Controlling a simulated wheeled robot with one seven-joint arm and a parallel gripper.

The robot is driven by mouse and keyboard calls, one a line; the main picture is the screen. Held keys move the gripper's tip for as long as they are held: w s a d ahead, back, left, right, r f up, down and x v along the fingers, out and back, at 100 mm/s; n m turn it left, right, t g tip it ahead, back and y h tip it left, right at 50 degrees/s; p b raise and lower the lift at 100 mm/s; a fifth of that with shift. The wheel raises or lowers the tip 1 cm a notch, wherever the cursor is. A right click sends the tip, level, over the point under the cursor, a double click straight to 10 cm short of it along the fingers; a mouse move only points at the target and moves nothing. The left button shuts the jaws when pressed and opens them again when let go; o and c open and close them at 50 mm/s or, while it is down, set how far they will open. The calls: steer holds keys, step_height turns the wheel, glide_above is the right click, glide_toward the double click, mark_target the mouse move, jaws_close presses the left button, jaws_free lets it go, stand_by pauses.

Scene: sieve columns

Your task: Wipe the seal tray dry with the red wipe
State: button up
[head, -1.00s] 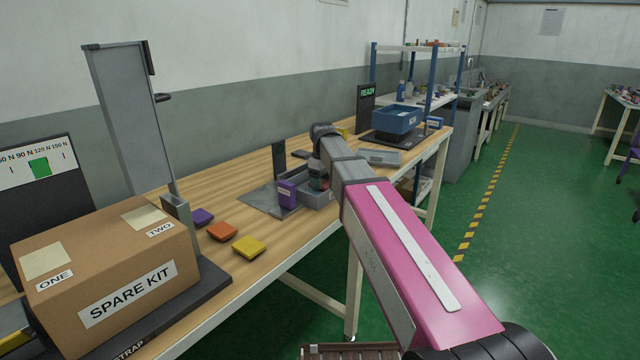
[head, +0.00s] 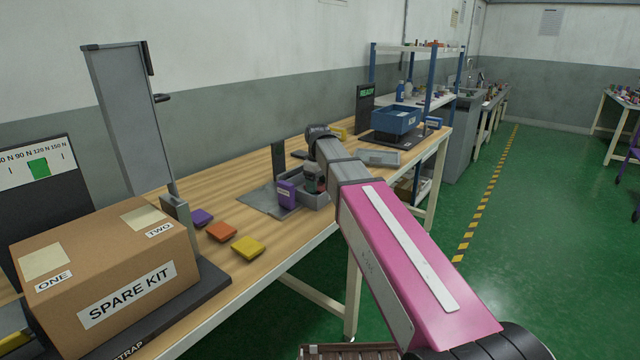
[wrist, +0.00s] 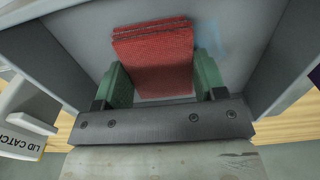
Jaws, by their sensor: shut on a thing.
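The red wipe (wrist: 155,60) is a folded, textured cloth between the green fingers of my gripper (wrist: 160,78) in the wrist view. My gripper is shut on it, inside a grey tray (wrist: 245,95) with raised walls, which I take to be the seal tray. A pale blue patch (wrist: 209,40), which looks wet, shows on the tray floor just right of the wipe. In the head view, my gripper (head: 315,181) reaches down into the grey tray (head: 318,202) on the bench. My arm hides part of the tray, and I cannot make out the wipe there.
A purple block (head: 286,193) stands at the tray's left side. Purple, orange (head: 221,231) and yellow (head: 248,247) pads lie nearer. The SPARE KIT box (head: 110,265) fills the near left. A blue bin (head: 396,121) stands farther back. A LID CATCH part (wrist: 22,125) shows at the wrist view's left.

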steer(key=shift+s+a, duration=0.7)
steer(key=shift+s, duration=0.2)
steer(key=shift+s+a, duration=0.7)
steer(key=shift+s, duration=0.2)
steer(key=shift+w+d, duration=0.1)
steer(key=shift+w, duration=0.05)
steer(key=shift+w+d, duration=1.1)
steer(key=shift+w, duration=0.3)
steer(key=shift+w+d, duration=1.05)
steer(key=shift+w, duration=0.3)
steer(key=shift+s, duration=0.1)
steer(key=shift+s+a, duration=1.15)
steer(key=shift+s, duration=0.2)
